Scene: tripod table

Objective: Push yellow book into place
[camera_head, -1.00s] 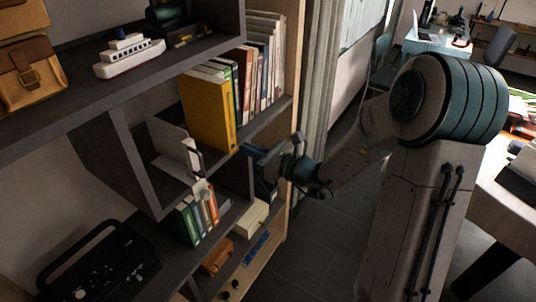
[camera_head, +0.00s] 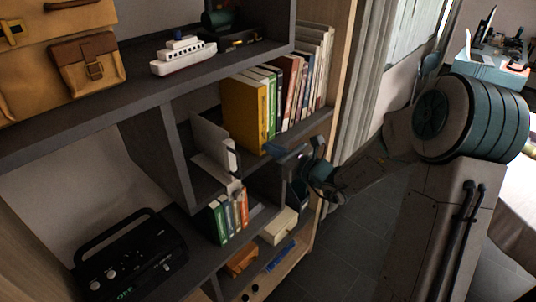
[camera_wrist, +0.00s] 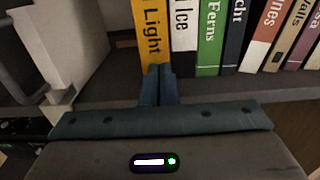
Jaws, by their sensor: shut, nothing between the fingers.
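The yellow book (camera_head: 242,116) stands upright at the left end of a row of books on the middle shelf. In the wrist view its yellow spine (camera_wrist: 153,32), lettered "Light", stands beside a white spine, and looks about level with the row. My gripper (camera_head: 276,152) is at the shelf's front edge, before the foot of the yellow spine. Its two fingers (camera_wrist: 158,72) are shut together and empty, with their tips against or very close to the spine; I cannot tell which. They hide part of the spine's bottom.
Other books (camera_head: 300,82) stand to the right of the yellow one. A white holder (camera_head: 214,146) stands to its left, with a gap between. Shelf boards lie above and below. A toy ship (camera_head: 183,56) sits on the shelf above. Open floor (camera_head: 345,235) lies to the right.

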